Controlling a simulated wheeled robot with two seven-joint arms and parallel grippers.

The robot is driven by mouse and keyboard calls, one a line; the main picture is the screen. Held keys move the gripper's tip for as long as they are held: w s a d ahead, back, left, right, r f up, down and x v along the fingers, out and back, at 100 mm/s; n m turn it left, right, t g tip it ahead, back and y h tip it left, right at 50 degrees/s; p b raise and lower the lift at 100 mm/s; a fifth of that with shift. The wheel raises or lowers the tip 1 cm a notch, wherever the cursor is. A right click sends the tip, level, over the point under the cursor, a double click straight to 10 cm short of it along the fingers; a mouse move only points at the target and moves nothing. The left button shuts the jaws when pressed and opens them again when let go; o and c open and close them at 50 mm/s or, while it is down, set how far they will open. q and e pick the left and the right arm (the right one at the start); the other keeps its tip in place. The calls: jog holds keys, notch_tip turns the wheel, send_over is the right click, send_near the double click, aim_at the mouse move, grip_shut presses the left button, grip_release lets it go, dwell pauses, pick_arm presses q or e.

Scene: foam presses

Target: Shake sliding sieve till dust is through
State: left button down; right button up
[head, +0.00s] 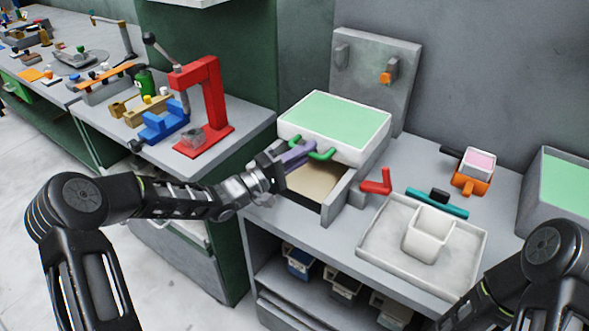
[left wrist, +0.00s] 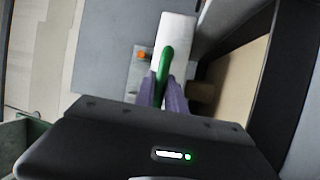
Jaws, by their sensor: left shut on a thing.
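The sliding sieve (head: 290,124) is a white box with a pale green top, standing at the back of the bench. Green handles stick out of its front. My left gripper (head: 300,152) has purple fingers and is shut on a green handle (left wrist: 166,62), which shows between the fingers in the left wrist view (left wrist: 160,88). Below and in front of the sieve is a grey-walled bin (head: 341,194) with a tan floor or layer; I cannot tell whether it is dust. My right arm enters at the lower right, but its gripper is out of frame.
A white tray (head: 385,250) holding a white square cup (head: 428,232) is to the right. A red bracket (head: 376,184), a teal bar (head: 437,203) and an orange holder (head: 470,184) lie nearby. A red press (head: 208,105) stands left. A grey upright panel (head: 370,80) stands behind.

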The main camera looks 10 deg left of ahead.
pick_arm(q)
jog(key=shift+w, duration=0.15)
jog(key=c, duration=1.4)
grip_release()
jog(key=shift+w+d, duration=0.15)
jog(key=b+v, duration=0.1)
jog(key=v, duration=0.7)
